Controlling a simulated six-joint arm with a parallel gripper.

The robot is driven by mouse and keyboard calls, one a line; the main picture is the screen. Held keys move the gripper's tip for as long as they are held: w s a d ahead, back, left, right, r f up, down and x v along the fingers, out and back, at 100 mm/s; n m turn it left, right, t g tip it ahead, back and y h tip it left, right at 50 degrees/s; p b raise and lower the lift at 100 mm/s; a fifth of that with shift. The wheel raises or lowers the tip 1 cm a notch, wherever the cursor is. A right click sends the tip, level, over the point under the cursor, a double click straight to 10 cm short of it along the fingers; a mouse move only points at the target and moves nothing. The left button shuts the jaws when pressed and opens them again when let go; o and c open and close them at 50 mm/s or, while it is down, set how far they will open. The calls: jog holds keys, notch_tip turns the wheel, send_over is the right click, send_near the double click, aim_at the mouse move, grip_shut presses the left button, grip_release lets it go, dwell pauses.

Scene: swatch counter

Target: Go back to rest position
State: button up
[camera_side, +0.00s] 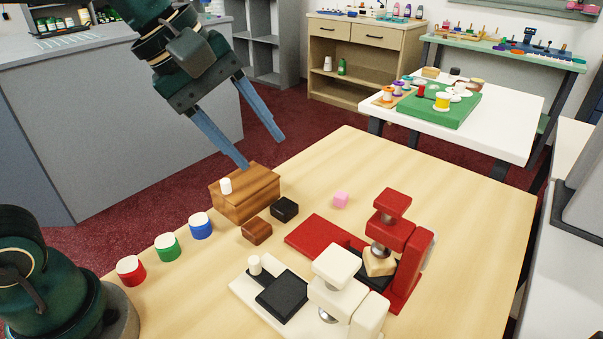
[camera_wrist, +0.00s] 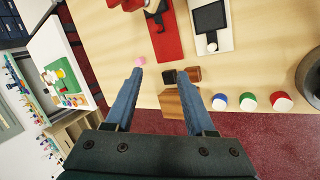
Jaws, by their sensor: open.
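My gripper (camera_side: 262,150) is open and empty, with its two blue fingers spread. It is raised above the far edge of the wooden table, over and behind the brown wooden box (camera_side: 247,199). In the wrist view my gripper (camera_wrist: 170,78) has clear space between its fingertips. The brown box (camera_wrist: 172,104) shows between the fingers there, partly covered by one of them.
A red press (camera_side: 392,240) with a tan block and a white press (camera_side: 335,290) stand on the table (camera_side: 440,190). A black block (camera_side: 285,209), a brown block (camera_side: 257,231) and a pink cube (camera_side: 341,200) lie nearby. Red (camera_side: 131,270), green (camera_side: 168,247) and blue (camera_side: 201,225) pots line the left edge.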

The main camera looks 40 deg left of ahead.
jog(key=s+a+f+m+y, duration=0.1)
jog(key=s+a+f+m, duration=0.1)
jog(key=s+m, duration=0.3)
jog(key=s+a+f+m+y, duration=0.1)
jog(key=s+a+f+m, duration=0.2)
jog(key=m, duration=0.5)
jog(key=s+f, duration=0.1)
jog(key=s, duration=0.1)
jog(key=shift+s+a+y, duration=0.15)
jog(key=shift+s+y, duration=0.25)
